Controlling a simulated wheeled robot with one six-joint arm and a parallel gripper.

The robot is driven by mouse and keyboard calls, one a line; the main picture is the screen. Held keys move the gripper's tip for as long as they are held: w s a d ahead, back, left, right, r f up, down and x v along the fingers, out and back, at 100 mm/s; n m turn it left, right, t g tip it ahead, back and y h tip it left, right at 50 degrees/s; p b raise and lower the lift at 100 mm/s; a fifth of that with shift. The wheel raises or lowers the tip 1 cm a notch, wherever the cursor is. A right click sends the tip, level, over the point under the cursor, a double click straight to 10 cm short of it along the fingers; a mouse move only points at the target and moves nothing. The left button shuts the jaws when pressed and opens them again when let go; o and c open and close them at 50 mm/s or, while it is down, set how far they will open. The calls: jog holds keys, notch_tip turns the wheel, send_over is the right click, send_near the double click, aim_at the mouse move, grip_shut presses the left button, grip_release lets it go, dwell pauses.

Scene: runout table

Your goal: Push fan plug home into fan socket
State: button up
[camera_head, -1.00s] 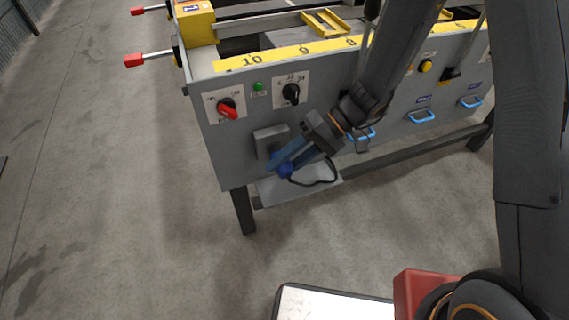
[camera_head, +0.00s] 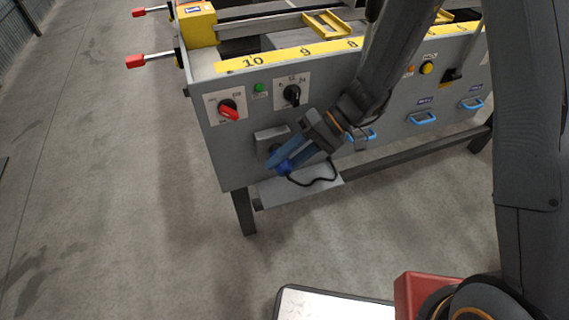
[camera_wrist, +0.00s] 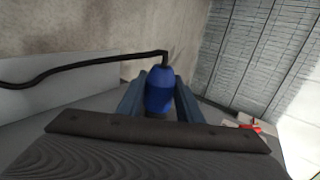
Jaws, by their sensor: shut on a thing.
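The fan plug (camera_head: 284,168) is blue with a black cord, and my gripper (camera_head: 281,160) is shut on it. In the wrist view the blue plug (camera_wrist: 159,90) sits between the two blue-grey fingers (camera_wrist: 160,97), with its cord leaving at the top. The fan socket (camera_head: 270,137) is a grey box on the front panel, behind and partly hidden by my gripper. The plug is close in front of the socket's lower part. I cannot tell whether they touch or how far the plug is in.
The panel (camera_head: 225,160) carries a red rotary switch (camera_head: 229,110), a black rotary knob (camera_head: 292,93) and a green lamp (camera_head: 259,87) above the socket. A grey shelf (camera_head: 290,187) lies below, with the cord hanging over it. The floor to the left is clear.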

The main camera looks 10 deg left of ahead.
jog(key=shift+w+a, duration=0.55)
jog(key=shift+w, duration=0.35)
jog(key=o, duration=1.2)
jog(key=v, duration=0.8)
jog(key=shift+a, duration=0.1)
